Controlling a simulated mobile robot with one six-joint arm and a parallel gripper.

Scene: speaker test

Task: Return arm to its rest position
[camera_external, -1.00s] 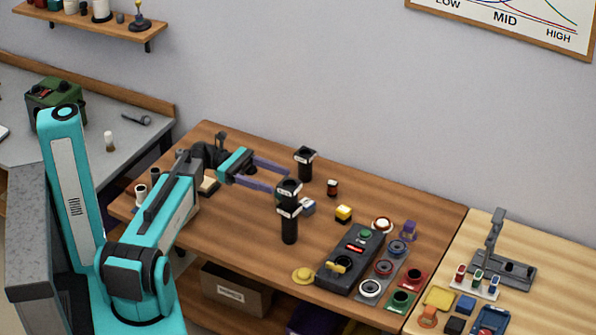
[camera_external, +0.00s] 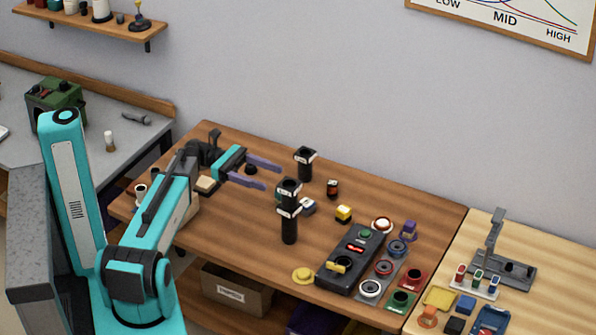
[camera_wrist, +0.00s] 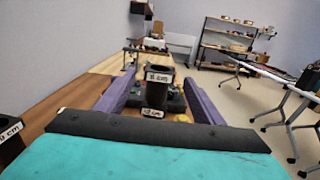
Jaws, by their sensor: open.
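My gripper (camera_external: 256,174) is open and empty, held above the left part of the brown wooden table (camera_external: 235,250). Its two purple fingers point right, toward a stack of black cylinders (camera_external: 289,225) that stands upright a little beyond the fingertips. In the wrist view my gripper (camera_wrist: 158,92) shows its fingers to either side of the black cylinder (camera_wrist: 157,95), which carries white labels. From that view I cannot tell exactly how far apart they are. My teal arm reaches over the table from the left.
Another black cylinder (camera_external: 305,165) stands behind the stack. A dark control box (camera_external: 350,260), a yellow block (camera_external: 343,214) and several coloured rings and tiles lie to the right. A pale table (camera_external: 480,250) adjoins on the right. The table's front middle is mostly clear.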

